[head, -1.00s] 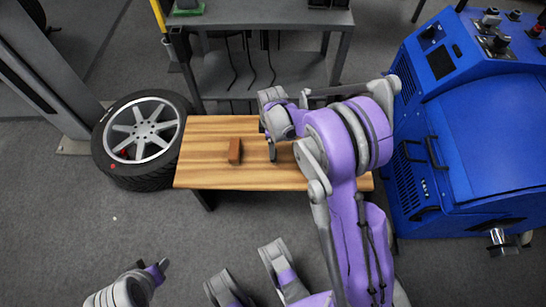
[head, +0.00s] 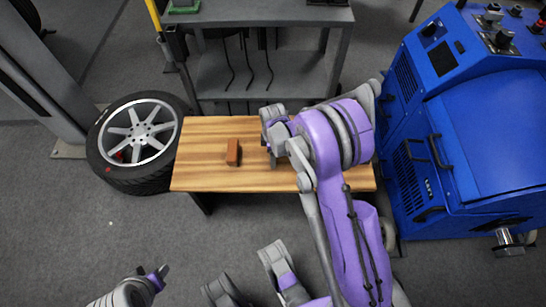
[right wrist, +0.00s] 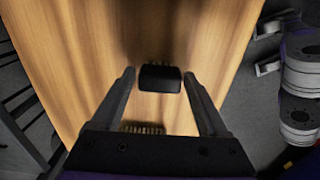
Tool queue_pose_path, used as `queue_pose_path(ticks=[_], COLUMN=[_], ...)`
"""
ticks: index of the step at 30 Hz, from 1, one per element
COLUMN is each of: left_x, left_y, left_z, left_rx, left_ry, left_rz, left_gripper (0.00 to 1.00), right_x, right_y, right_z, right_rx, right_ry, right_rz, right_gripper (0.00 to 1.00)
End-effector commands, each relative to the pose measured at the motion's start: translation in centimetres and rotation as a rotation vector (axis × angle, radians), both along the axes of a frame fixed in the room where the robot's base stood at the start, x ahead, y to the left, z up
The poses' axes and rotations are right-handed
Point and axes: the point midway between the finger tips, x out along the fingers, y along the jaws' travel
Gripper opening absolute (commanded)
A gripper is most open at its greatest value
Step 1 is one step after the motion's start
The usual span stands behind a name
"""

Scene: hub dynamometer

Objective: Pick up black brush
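The black brush (right wrist: 160,78) lies on the wooden table in the right wrist view, between the fingertips of my right gripper (right wrist: 159,75). The fingers are open on either side of it, with narrow gaps that look clear. In the head view my right arm hides the black brush, and only a finger of my right gripper (head: 273,161) shows, low over the table. Part of my left arm's end (head: 152,277) is at the bottom left, away from the table; its fingers are not clear.
The wooden table (head: 200,177) also bears a brown block-like thing (head: 233,152), left of my right gripper. Bristles (right wrist: 143,127) show behind my gripper in the wrist view.

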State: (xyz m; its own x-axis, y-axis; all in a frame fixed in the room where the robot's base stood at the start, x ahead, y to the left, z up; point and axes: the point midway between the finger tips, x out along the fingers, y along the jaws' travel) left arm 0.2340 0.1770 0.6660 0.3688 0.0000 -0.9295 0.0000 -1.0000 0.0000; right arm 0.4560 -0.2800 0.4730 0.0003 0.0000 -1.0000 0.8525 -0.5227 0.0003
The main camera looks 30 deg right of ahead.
Motion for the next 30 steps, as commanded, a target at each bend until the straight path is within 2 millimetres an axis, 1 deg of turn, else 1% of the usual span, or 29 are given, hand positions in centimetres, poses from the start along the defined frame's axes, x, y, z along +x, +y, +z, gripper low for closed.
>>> queue_pose_path(ticks=[1, 5, 6, 8, 9, 11, 17, 20, 23, 30], left_x=[0.0, 0.0, 0.0, 0.0, 0.0, 0.0, 0.0, 0.0, -0.1, -0.4], left_y=[0.0, 0.0, 0.0, 0.0, 0.0, 0.0, 0.0, 0.0, 0.0, 0.0], left_z=[0.0, 0.0, 0.0, 0.0, 0.0, 0.0, 0.0, 0.2, 0.7, 2.4], left_rx=[0.000, 0.000, 0.000, 0.000, 0.000, 0.000, 0.000, 0.000, 0.000, 0.000], left_ry=[0.000, 0.000, 0.000, 0.000, 0.000, 0.000, 0.000, 0.000, -0.002, -0.006], left_rz=[0.000, 0.000, 0.000, 0.000, 0.000, 0.000, 0.000, 0.000, 0.000, 0.000], left_gripper=[0.50, 0.50, 0.50, 0.50, 0.50, 0.50, 0.50, 0.50, 0.50, 0.50], right_x=[0.0, 0.0, 0.0, 0.0, 0.0, 0.0, 0.0, 0.0, 0.0, 0.0], right_y=[0.0, 0.0, 0.0, 0.0, 0.0, 0.0, 0.0, 0.0, 0.0, 0.0], right_z=[0.0, 0.0, 0.0, 0.0, 0.0, 0.0, 0.0, 0.6, 2.1, 7.1], right_rx=[0.000, 0.000, 0.000, 0.000, 0.000, 0.000, 0.000, 0.000, 0.000, -0.001], right_ry=[0.000, 0.000, 0.000, 0.000, 0.000, 0.000, 0.000, 0.000, 0.000, -0.001], right_rz=[0.000, 0.000, 0.000, 0.000, 0.000, 0.000, 0.000, 0.000, 0.000, 0.000], right_gripper=[0.67, 0.43, 0.36, 0.26, 0.18, 0.07, 0.07, 0.07, 0.07, 0.07])
